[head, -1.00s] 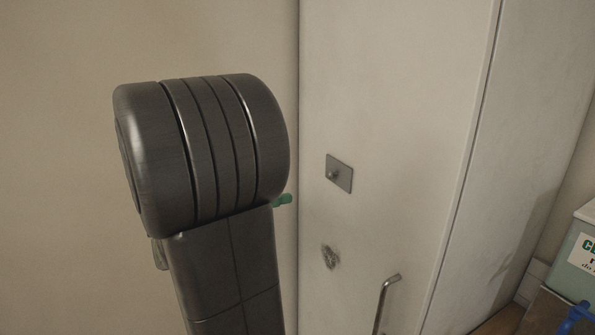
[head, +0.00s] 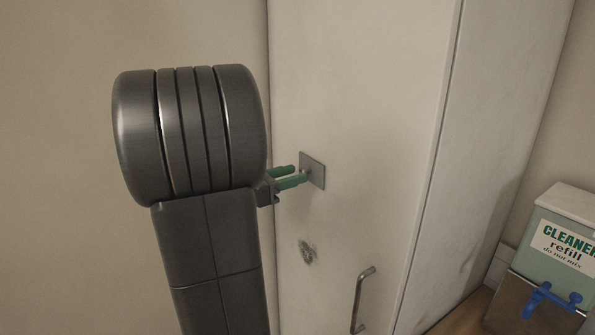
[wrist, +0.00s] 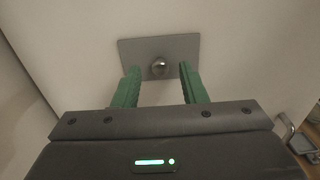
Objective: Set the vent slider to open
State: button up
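The vent slider is a grey rectangular plate (head: 316,172) with a small round metal knob (wrist: 160,68), on the front of a pale cabinet. My gripper (head: 289,176) has green fingers and points at the plate from the left in the head view. In the wrist view my gripper (wrist: 160,75) is open, with one finger on each side of the knob and a gap on both sides. I cannot tell whether the fingertips touch the plate. In the head view the fingers hide most of the knob. No open or shut marking is readable on the plate.
The cabinet (head: 370,110) has a bar handle (head: 361,298) below the plate and a dark smudge (head: 307,251). A cleaner refill box (head: 565,240) with a blue tap (head: 545,298) stands at the right. The wall left of the cabinet is bare.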

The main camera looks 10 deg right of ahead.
aim_at(332, 182)
jog(key=shift+x, duration=1.1)
grip_shut()
jog(key=shift+s, duration=0.1)
jog(key=s, duration=0.2)
jog(key=s+d, duration=0.1)
jog(key=s, duration=0.1)
jog(key=s+d+b, duration=0.1)
jog(key=s, duration=0.1)
jog(key=shift+s+d, duration=0.25)
jog(key=shift+s, duration=0.1)
grip_release()
jog(key=shift+s, duration=0.15)
